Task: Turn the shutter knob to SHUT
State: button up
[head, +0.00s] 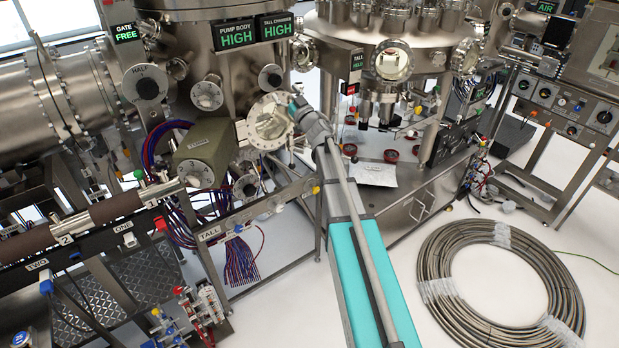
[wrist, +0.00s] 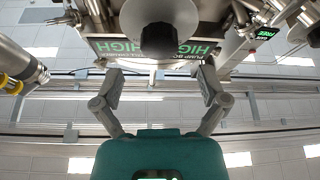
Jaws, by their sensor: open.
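My gripper (head: 296,104) is in front of the chamber wall in the head view, at the right edge of a round glass port. In the wrist view my gripper (wrist: 160,82) has its two fingers spread, with nothing between the tips. A dark round knob (wrist: 158,38) lies beyond the tips, near their midline and apart from them. In the head view several round knobs sit on the chamber: one by the word HALF (head: 148,88), one with a marked dial (head: 207,96), and one below the signs (head: 271,77). I cannot tell which is the shutter knob or read its setting.
The glass port (head: 270,121) is close beside my gripper. PUMP BODY (head: 237,34) and TALL CHAMBER (head: 276,27) signs both read HIGH. A green box (head: 208,148) juts out at lower left. A hose coil (head: 500,285) lies on the floor at right.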

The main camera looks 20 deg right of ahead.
jog(key=b+v, duration=0.3)
jog(key=v, duration=0.5)
jog(key=s+f+m+g+h+b, duration=0.2)
jog(key=f+h, duration=0.4)
jog(key=f, duration=0.5)
jog(key=s+d+f+m+g+h+b, duration=0.1)
jog(key=s+f+m+g+h+b, duration=0.2)
jog(key=f, duration=0.8)
jog(key=shift+d+f+m+g+h+b, duration=0.2)
jog(key=shift+m+g+h+b, duration=1.15)
jog(key=shift+m+b, duration=0.7)
jog(key=shift+n, duration=0.25)
jog(key=s+a+f+n+g+y, duration=0.1)
jog(key=s+a+f+g, duration=0.3)
jog(key=s, duration=0.4)
jog(key=s+a+f+n+g+y, duration=0.1)
jog(key=s+a+f+g, duration=0.3)
jog(key=s, duration=0.4)
jog(key=s+a+f+n+g+y, duration=0.1)
jog(key=s+a+f+g+y, duration=0.1)
jog(key=s+a+f+g, duration=0.3)
jog(key=s+a, duration=0.2)
jog(key=s, duration=0.1)
jog(key=shift+g+y, duration=0.35)
jog(key=shift+s, duration=0.1)
